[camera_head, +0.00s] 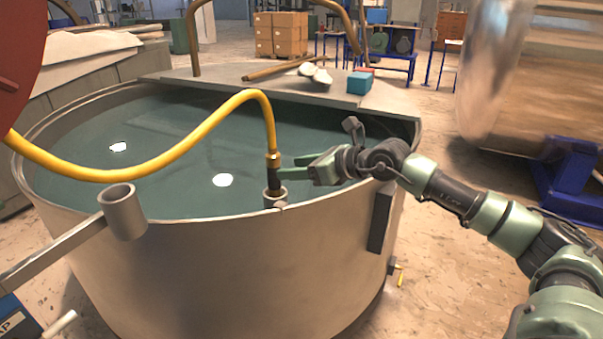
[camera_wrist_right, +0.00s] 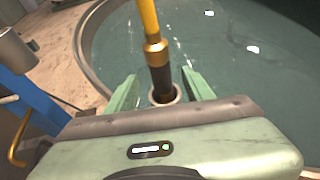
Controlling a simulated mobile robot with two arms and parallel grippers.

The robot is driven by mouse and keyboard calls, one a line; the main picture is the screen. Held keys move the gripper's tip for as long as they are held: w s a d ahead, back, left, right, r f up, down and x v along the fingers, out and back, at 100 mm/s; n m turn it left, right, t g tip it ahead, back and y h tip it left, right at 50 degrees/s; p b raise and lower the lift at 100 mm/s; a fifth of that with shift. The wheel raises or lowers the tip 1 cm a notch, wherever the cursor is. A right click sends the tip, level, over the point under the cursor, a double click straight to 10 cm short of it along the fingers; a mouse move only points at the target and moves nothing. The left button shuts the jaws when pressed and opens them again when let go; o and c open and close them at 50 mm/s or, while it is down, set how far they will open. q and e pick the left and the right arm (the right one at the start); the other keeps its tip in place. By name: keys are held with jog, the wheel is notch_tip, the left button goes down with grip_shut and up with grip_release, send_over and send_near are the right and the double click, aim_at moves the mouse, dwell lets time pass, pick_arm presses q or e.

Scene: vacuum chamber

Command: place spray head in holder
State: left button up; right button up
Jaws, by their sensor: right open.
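The spray head (camera_head: 273,178) is a dark cylinder with a brass collar on the end of a yellow hose (camera_head: 185,137). It stands upright with its lower end in a small round metal cup (camera_head: 276,201) at the tank's near rim. In the right wrist view the spray head (camera_wrist_right: 160,77) stands between the two green fingers of my right gripper (camera_wrist_right: 160,92), with gaps on both sides. My right gripper (camera_head: 284,172) is open. A second, larger open metal cup (camera_head: 123,214) sits on a bar at left; its inside looks empty. My left gripper is not in view.
The large round metal tank (camera_head: 230,260) holds dark green liquid. A lid board (camera_head: 300,92) across its back carries a blue box (camera_head: 359,83). A dark red round object (camera_head: 25,50) fills the upper left.

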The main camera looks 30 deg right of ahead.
jog(key=shift+v, duration=0.95)
